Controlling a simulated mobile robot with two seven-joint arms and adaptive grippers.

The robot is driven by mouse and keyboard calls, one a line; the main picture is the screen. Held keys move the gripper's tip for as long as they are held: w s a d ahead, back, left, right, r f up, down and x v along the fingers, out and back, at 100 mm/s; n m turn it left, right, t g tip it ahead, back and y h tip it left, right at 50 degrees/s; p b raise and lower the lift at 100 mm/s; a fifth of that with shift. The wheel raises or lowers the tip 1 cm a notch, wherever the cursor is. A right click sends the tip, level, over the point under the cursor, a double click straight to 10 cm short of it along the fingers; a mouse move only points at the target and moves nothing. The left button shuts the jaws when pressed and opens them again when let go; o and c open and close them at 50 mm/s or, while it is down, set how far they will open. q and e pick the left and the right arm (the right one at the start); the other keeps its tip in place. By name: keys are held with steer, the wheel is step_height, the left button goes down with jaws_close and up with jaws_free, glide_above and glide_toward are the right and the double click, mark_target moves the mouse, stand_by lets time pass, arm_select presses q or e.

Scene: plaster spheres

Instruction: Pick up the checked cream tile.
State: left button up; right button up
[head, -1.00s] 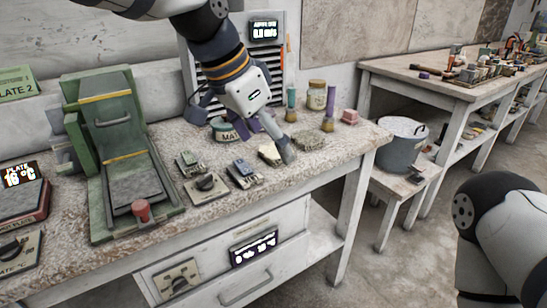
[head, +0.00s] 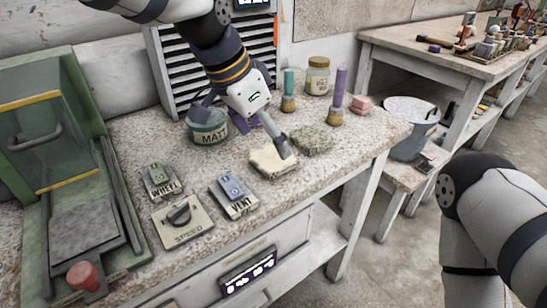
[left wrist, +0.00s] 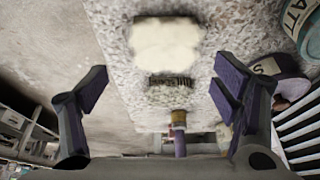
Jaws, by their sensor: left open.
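A cream tile (head: 268,163) lies on the speckled worktop, right of the VENT switch; it looks plain, and I cannot make out any checks. It also shows pale and blurred at the top of the left wrist view (left wrist: 165,45). My left gripper (head: 266,138) is over the tile, and one finger hides part of its right side. In the left wrist view the fingers (left wrist: 160,90) are wide apart with nothing between them in their grasp. My right arm shows at the right edge, but its gripper is out of view.
A grey-green speckled tile (head: 313,139) lies close right of the cream one. Behind stand the MATT tub (head: 207,127), a jar (head: 317,77) and small purple (head: 340,88) and teal (head: 289,82) sticks. The VENT switch (head: 233,194) is to the left.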

mark_target(273, 157)
arm_select(q)
steer(key=x, duration=0.5)
steer(key=shift+w+a+f, duration=0.15)
steer(key=shift+a+f, duration=0.1)
steer(key=shift+f, duration=0.25)
steer(key=shift+r, duration=0.1)
steer(key=shift+c, duration=0.3)
steer(key=c, duration=1.3)
steer(key=shift+c, duration=0.2)
